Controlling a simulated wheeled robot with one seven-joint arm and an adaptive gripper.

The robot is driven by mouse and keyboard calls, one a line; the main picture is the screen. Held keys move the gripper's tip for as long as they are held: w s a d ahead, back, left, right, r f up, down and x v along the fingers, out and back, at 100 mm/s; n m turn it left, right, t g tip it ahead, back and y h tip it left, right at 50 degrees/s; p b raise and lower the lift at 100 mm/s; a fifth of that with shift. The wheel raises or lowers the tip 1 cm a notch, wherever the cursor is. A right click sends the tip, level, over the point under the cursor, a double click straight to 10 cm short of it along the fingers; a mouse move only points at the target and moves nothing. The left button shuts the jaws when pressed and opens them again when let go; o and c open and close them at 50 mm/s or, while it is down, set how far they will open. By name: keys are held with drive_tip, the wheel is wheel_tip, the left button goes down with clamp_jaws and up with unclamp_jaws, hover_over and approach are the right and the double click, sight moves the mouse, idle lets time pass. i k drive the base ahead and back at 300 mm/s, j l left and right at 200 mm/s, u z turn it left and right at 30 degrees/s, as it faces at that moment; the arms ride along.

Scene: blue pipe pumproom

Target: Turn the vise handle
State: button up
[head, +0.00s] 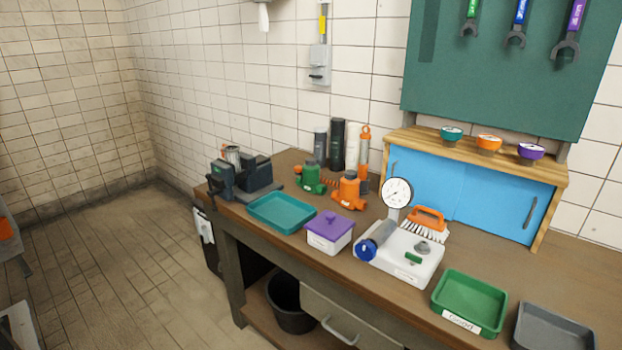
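A dark blue-grey vise (255,175) stands on the left end of the wooden workbench (330,275). A metallic, can-like piece (232,155) shows upright at its jaws. The front of the vise faces left, near the bench's end. The vise handle is too small to make out clearly; dark parts show at the vise's front left, and I cannot tell its angle. My gripper is not in view.
A teal tray (282,212) sits just right of the vise, with a purple-lidded box (329,232) beyond it. Green (310,179) and orange (349,190) valve-like parts stand behind. A black bucket (289,303) is under the bench. The floor (110,270) left of the bench is clear.

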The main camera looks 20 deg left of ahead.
sight(211, 192)
drive_tip(key=u, duration=1.5)
